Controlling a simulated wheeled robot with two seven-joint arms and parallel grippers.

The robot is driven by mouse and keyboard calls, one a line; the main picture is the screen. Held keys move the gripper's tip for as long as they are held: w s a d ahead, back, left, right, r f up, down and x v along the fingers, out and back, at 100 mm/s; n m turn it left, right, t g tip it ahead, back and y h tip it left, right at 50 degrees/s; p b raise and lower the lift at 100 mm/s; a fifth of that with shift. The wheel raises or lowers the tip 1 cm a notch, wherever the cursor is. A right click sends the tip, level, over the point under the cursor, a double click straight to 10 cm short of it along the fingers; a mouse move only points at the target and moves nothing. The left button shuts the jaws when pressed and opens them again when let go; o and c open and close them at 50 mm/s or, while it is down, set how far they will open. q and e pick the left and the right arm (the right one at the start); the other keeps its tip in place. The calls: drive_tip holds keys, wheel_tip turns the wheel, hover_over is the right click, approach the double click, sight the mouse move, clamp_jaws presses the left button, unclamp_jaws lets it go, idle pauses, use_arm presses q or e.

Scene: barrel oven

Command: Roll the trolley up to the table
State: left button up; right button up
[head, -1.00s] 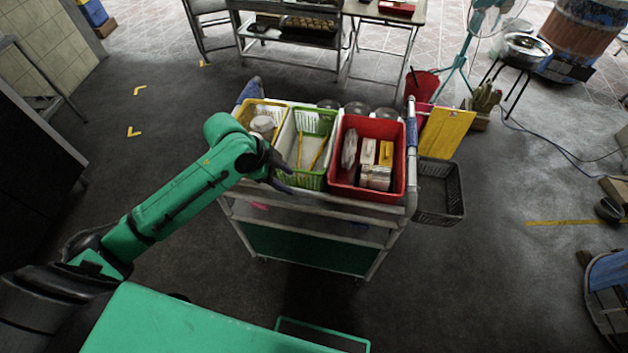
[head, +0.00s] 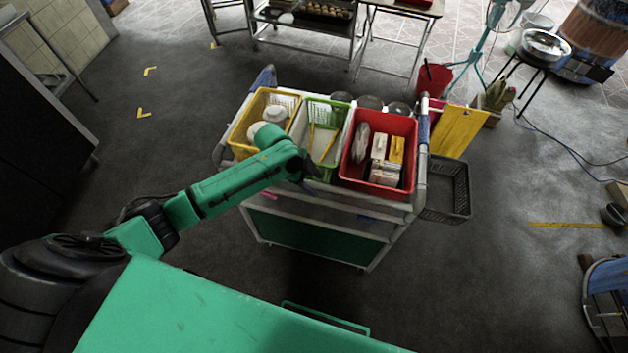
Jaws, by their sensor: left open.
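The trolley (head: 310,245) stands upright in the middle of the head view, a metal frame with a green lower panel. Its top carries a yellow basket (head: 240,150), a green-and-white basket (head: 333,107) and a red bin (head: 350,165) with boxes in it. My left gripper (head: 311,180) is open at the trolley's near top edge, below the green basket. Its fingers are dark and small, so I cannot tell whether they touch the edge. A table (head: 428,12) shows at the top, cut off by the frame. My right gripper is out of view.
A metal rack with a tray (head: 305,32) stands at the back. A dark crate (head: 447,190) is at the trolley's right side, with a yellow board (head: 457,130) and red bucket (head: 433,80) behind. Floor left of the trolley is clear.

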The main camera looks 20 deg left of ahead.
use_arm(q)
clamp_jaws()
idle(1.4)
